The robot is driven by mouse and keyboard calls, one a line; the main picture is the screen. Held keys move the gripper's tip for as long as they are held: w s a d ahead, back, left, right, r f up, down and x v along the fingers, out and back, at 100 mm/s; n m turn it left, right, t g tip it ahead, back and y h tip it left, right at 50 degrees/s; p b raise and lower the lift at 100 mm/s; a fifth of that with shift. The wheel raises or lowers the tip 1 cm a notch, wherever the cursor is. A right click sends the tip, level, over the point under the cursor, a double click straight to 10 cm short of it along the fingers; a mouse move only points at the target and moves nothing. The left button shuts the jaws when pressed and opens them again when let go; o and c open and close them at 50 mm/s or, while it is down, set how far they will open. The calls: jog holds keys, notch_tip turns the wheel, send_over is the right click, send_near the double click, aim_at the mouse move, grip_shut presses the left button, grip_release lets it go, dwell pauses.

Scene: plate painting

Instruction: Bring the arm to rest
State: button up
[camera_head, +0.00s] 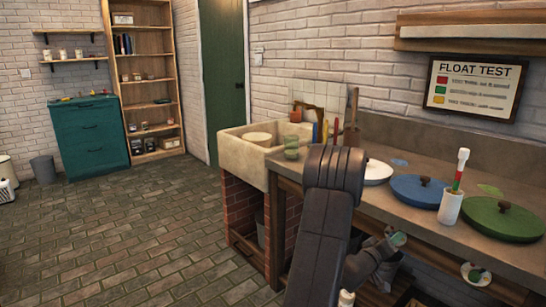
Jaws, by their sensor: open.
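My dark grey arm (325,225) rises from the bottom of the view, bends at the top and stands in front of the counter. My gripper (386,243) shows small and partly hidden to the right of the arm, low at the counter's front edge. Its jaws are open.
A stone sink (247,155) stands left of my arm. The tiled floor (125,240) at left is clear.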

jog(key=shift+m+b, duration=0.95)
jog(key=shift+m, duration=2.65)
